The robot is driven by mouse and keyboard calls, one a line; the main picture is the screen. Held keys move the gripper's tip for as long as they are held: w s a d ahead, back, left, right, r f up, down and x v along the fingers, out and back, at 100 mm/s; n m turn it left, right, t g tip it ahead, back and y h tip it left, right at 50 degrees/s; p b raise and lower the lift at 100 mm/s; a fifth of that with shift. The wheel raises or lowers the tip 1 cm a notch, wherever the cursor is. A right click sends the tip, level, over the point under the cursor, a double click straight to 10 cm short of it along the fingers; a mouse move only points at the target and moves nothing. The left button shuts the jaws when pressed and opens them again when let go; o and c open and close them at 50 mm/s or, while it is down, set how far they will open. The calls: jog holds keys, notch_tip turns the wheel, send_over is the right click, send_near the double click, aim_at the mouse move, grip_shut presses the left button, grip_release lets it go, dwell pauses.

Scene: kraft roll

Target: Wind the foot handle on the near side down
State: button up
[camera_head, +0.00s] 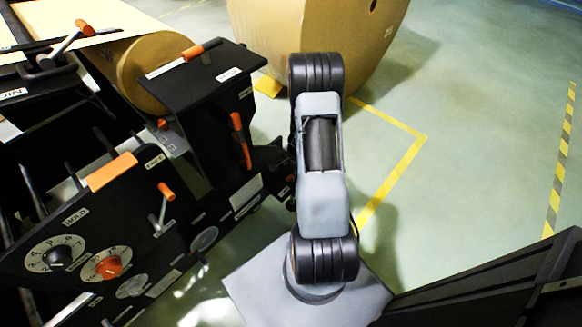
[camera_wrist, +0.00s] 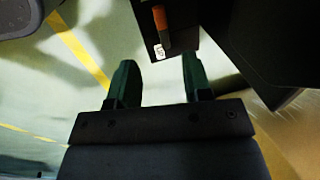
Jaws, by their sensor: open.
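In the wrist view my gripper (camera_wrist: 156,66) is open, its two dark green fingers apart with nothing between them. Beyond the fingertips, toward the top, an orange handle (camera_wrist: 161,18) lies along a black machine part, with a small white label (camera_wrist: 158,53) whose text I cannot read. In the head view two orange grips, an upper one (camera_head: 236,121) and a lower one (camera_head: 245,155), sit on the side of the black stand. I cannot tell which grip is the foot handle. My arm stands to their right and my gripper is mostly hidden there.
A control panel with dials (camera_head: 55,255) and a small orange-tipped crank (camera_head: 166,191) is at the lower left. A large brown roll (camera_head: 310,30) stands behind my arm, and another roll (camera_head: 150,70) lies in the machine. Floor on the right (camera_head: 480,150) is clear.

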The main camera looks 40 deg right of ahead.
jog(key=shift+s+r+p, duration=0.25)
jog(key=shift+r+p, duration=0.1)
jog(key=shift+r, duration=0.8)
